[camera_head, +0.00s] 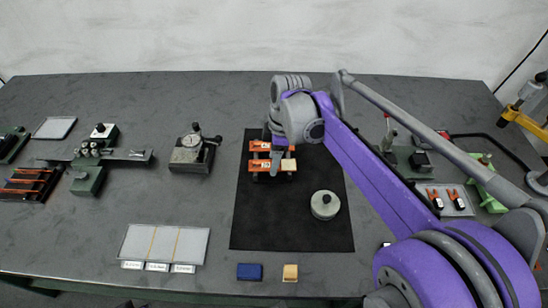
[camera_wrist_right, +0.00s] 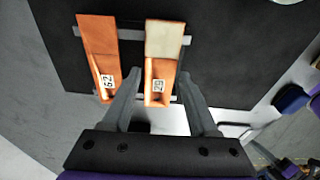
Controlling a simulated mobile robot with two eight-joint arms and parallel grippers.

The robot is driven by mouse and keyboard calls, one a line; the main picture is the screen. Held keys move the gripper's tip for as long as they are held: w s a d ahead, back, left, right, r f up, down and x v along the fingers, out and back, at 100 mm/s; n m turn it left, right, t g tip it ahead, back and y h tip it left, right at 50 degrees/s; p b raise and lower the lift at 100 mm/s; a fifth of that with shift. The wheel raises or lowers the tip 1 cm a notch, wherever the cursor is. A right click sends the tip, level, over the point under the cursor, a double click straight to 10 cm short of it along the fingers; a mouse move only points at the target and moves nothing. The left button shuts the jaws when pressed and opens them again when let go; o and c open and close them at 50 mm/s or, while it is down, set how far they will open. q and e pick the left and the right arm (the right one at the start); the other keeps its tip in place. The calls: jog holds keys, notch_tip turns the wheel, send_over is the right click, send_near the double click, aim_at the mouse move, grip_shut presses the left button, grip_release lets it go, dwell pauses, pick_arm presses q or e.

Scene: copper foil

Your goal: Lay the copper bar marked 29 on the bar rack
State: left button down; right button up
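Two flat orange copper bars lie side by side on two grey rails on a black mat. The right bar (camera_wrist_right: 160,75) has a pale end and a small tag that I cannot read surely. My right gripper (camera_wrist_right: 159,74) is open, its fingers on either side of the right bar; contact is unclear. In the head view, my right gripper (camera_head: 278,150) hangs over the bars. A dark rack (camera_head: 60,178) with several orange bars stands far left. My left gripper is not in view.
On the black mat (camera_head: 290,225) stands a round grey weight (camera_head: 325,204). A grey gauge block (camera_head: 190,157) stands left of it. A white tray (camera_head: 160,243), a blue block (camera_head: 249,271) and a tan block (camera_head: 290,272) lie near the front edge.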

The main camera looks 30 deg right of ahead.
jog(key=shift+r, duration=0.1)
jog(key=shift+r+p, duration=1.35)
jog(key=shift+r, duration=0.1)
jog(key=o, duration=0.6)
jog(key=shift+c, duration=0.2)
jog(key=shift+r, duration=0.1)
jog(key=shift+r+p, duration=1.55)
jog(key=shift+r, duration=0.35)
